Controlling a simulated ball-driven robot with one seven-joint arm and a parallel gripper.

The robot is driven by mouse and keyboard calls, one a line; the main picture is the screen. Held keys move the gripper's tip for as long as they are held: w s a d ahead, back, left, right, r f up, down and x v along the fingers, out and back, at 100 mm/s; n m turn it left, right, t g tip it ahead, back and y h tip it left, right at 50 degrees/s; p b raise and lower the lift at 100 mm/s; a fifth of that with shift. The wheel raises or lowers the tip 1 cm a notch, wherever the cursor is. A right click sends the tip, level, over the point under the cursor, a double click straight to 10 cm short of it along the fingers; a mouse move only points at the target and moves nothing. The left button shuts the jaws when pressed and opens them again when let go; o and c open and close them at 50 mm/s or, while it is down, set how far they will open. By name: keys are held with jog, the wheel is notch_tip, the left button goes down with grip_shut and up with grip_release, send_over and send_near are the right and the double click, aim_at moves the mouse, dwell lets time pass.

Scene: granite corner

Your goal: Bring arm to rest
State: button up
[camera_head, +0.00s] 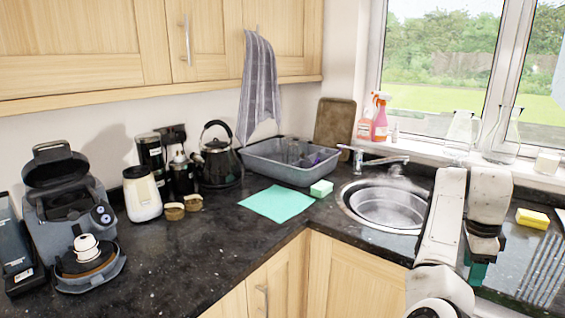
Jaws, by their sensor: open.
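My arm's pale links stand at the right side of the head view, in front of the sink's right edge and the dark counter. My gripper (477,273) points down at the lower right, with teal at its tip. It is open and I see nothing held in it. The gap between its fingers is hard to make out at this size. The arm hides part of the counter and the sink's right rim.
The round sink (385,207) lies left of my arm, its tap (375,160) behind. A yellow sponge (532,218) and drainer grooves (540,270) are to the right. Glass flasks (503,135) stand on the windowsill. A grey basin (290,172) and green cloth (277,204) lie further left.

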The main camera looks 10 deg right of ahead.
jog(key=s+a+f+n+h, duration=0.1)
jog(key=s+a+f+n, duration=0.3)
jog(key=s+f+n, duration=0.3)
jog(key=s+a+f+n+h, duration=0.1)
jog(key=s+a+f+n, duration=0.35)
jog(key=s+f, duration=0.4)
jog(key=s+a+f+n+y, duration=0.1)
jog(key=s+a+f+n, duration=0.3)
jog(key=s+a+n, duration=0.3)
jog(key=s+a+f+n+t+y, duration=0.1)
jog(key=s+a+f+n+y, duration=0.1)
jog(key=s+a+f+n, duration=0.2)
jog(key=s+a+n, duration=0.3)
jog(key=s+a, duration=0.2)
jog(key=a, duration=0.3)
jog(key=shift+a+y, duration=0.25)
jog(key=shift+y, duration=0.05)
